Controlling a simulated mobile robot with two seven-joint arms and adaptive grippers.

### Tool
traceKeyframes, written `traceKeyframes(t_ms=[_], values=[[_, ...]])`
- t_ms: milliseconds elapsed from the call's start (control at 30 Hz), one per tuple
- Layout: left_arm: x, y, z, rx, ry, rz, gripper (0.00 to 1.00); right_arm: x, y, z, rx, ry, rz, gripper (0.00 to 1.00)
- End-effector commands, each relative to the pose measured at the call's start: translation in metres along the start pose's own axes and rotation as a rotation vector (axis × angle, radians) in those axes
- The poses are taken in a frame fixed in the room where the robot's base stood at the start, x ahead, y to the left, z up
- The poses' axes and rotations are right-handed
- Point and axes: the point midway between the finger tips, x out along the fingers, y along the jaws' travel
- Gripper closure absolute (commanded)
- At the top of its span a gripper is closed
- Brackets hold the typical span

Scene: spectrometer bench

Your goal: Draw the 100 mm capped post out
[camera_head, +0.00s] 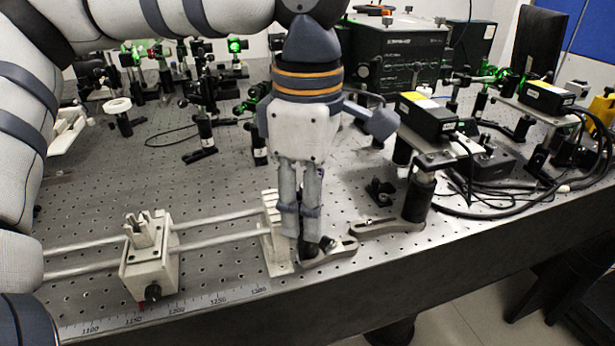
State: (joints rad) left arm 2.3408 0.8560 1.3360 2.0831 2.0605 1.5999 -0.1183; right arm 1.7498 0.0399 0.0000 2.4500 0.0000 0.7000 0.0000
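My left gripper (309,240) points straight down near the front edge of the optical table. Its two grey fingers are close together, just above or around a dark post mount on a slotted base (334,252). The fingers hide most of what is between them. I cannot make out the 100 mm capped post or its cap, nor whether the fingers grip it. My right gripper is not in view.
Left of the gripper, a two-rod rail carries a white carriage (150,262), with an end plate (272,235) close beside the fingers. A scale (180,310) runs along the front. To the right stand a black post (418,197) and a yellow-labelled box (427,117). Cables lie farther right.

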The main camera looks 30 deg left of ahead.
Motion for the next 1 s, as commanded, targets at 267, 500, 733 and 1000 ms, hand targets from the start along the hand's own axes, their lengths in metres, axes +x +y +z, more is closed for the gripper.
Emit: traceKeyframes(t_ms=[267,500,733,1000], values=[[0.0,0.0,0.0,0.0,0.0,0.001,0.8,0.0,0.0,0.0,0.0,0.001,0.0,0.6],[-0.001,0.001,0.0,0.0,0.0,0.006,1.0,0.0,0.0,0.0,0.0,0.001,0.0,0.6],[-0.001,0.001,0.0,0.0,0.0,0.005,0.66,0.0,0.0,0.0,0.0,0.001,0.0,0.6],[-0.01,0.001,0.0,0.0,0.001,0.006,0.66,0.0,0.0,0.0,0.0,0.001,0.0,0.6]])
